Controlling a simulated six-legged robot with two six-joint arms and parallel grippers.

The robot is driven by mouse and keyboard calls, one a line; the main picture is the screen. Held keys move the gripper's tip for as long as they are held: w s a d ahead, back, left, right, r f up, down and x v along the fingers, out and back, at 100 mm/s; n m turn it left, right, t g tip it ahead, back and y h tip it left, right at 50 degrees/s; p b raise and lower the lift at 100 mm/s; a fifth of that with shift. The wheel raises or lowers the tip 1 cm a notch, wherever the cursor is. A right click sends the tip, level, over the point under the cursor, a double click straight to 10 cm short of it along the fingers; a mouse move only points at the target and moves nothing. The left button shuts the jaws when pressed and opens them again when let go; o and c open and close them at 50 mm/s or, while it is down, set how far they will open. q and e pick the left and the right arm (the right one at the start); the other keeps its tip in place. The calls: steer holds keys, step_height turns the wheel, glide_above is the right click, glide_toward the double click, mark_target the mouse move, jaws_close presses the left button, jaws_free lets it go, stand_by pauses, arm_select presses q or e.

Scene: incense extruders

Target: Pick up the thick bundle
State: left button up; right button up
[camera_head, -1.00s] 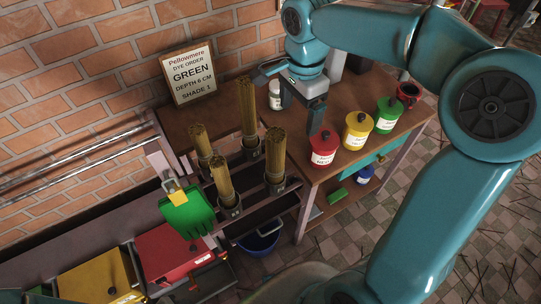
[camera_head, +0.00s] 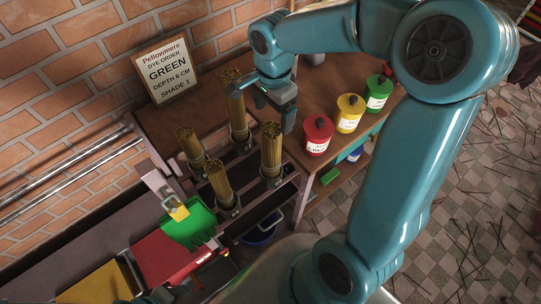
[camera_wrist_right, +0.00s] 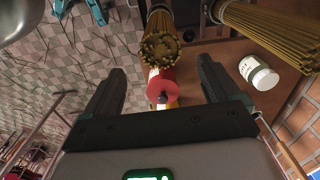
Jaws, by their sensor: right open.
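Several upright bundles of tan incense sticks stand in dark holders: a back one (camera_head: 235,108), a left one (camera_head: 190,146), a front one (camera_head: 220,184) and a right one (camera_head: 271,150). They look close in width, so I cannot tell which is thickest. My right gripper (camera_head: 274,106) is open and empty, just right of the back bundle's upper part and apart from it. My left gripper is out of view.
Red (camera_head: 318,136), yellow (camera_head: 349,113) and green (camera_head: 378,92) canisters stand right of the gripper. A sign (camera_head: 166,70) leans at the brick wall. A green scoop-like piece (camera_head: 188,228) is at front left. A white bottle (camera_wrist_right: 259,73) shows in the wrist view.

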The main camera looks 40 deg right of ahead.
mark_target(272, 129)
steer(key=shift+w+a+f, duration=0.1)
steer(key=shift+w+f, duration=0.05)
steer(key=shift+f, duration=0.35)
steer(key=shift+w+a+f, duration=0.1)
steer(key=shift+w+f, duration=0.05)
steer(key=shift+f, duration=0.65)
steer(key=shift+s+f, duration=0.2)
steer(key=shift+s, duration=0.1)
steer(key=f, duration=0.3)
steer(key=f+p, duration=0.1)
steer(key=f, duration=0.1)
steer(key=shift+w+a+f, duration=0.1)
steer(key=shift+w, duration=0.15)
steer(key=shift+s, duration=0.35)
steer(key=shift+w, duration=0.35)
steer(key=c, duration=1.3)
steer(key=shift+s, duration=0.1)
jaws_close()
steer(key=shift+s, duration=0.1)
